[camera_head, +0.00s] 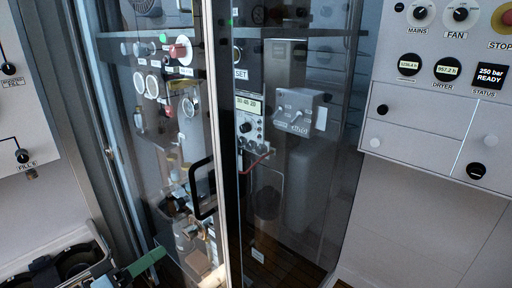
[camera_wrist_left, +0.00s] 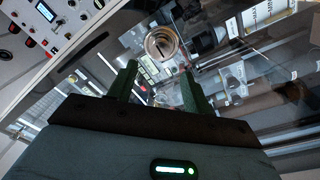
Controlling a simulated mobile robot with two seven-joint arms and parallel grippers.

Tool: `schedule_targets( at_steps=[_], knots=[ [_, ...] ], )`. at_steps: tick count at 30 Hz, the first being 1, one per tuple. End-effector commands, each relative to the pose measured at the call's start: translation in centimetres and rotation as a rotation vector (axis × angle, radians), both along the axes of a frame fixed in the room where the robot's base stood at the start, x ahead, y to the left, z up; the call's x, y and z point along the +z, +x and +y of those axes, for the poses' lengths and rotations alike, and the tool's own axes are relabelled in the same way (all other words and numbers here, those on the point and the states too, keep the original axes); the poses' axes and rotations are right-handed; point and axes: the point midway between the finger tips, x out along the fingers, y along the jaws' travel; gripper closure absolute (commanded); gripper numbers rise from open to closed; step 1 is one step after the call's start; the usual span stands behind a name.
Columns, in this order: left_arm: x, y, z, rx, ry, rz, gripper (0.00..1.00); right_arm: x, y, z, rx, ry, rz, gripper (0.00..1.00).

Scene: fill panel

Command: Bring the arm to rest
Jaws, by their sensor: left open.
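My left gripper (camera_head: 132,270) comes in at the lower left of the head view, with its green fingers apart, in front of the glass-fronted cabinet. In the left wrist view the two green fingers (camera_wrist_left: 158,72) stand apart with nothing held between them. A round, shiny metal fitting (camera_wrist_left: 162,43) shows beyond the fingertips; I cannot tell how far off it is. My right gripper is in neither view.
A glass door with a black handle (camera_head: 202,188) stands at the cabinet front, close to my left gripper. A white control panel (camera_head: 425,115) is at the right, and a white panel (camera_head: 25,110) with black knobs at the left. Gauges (camera_head: 152,86) show behind the glass.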

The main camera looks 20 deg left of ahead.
Motion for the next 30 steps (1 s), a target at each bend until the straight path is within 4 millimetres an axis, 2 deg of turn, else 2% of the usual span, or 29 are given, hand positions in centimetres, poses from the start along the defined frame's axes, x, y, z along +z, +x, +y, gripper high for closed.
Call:
schedule_targets(
  at_steps=[3, 6, 8, 13, 18, 21, 25, 30],
  knots=[
    [-0.4, -0.2, 0.0, 0.005, 0.01, 0.006, 0.5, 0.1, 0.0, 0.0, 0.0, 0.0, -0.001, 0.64],
    [-2.1, -0.9, 0.1, 0.024, 0.057, 0.029, 0.5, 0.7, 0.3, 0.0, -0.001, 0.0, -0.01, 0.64],
    [-4.1, -1.8, 0.1, 0.041, 0.113, 0.06, 0.5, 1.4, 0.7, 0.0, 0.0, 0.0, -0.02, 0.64],
    [-11.5, -6.2, -1.3, 0.072, 0.341, 0.188, 0.5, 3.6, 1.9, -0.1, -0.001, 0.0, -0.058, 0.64],
    [-18.6, -12.2, -4.6, 0.042, 0.575, 0.341, 0.5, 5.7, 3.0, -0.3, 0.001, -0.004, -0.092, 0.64],
    [-21.7, -15.7, -7.2, 0.0, 0.699, 0.421, 0.5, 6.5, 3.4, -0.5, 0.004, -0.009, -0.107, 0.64],
    [-24.4, -19.4, -10.2, -0.058, 0.827, 0.495, 0.5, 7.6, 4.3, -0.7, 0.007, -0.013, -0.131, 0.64],
    [-26.0, -22.0, -12.5, -0.111, 0.916, 0.543, 0.5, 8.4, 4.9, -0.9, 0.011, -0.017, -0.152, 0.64]
  ],
)
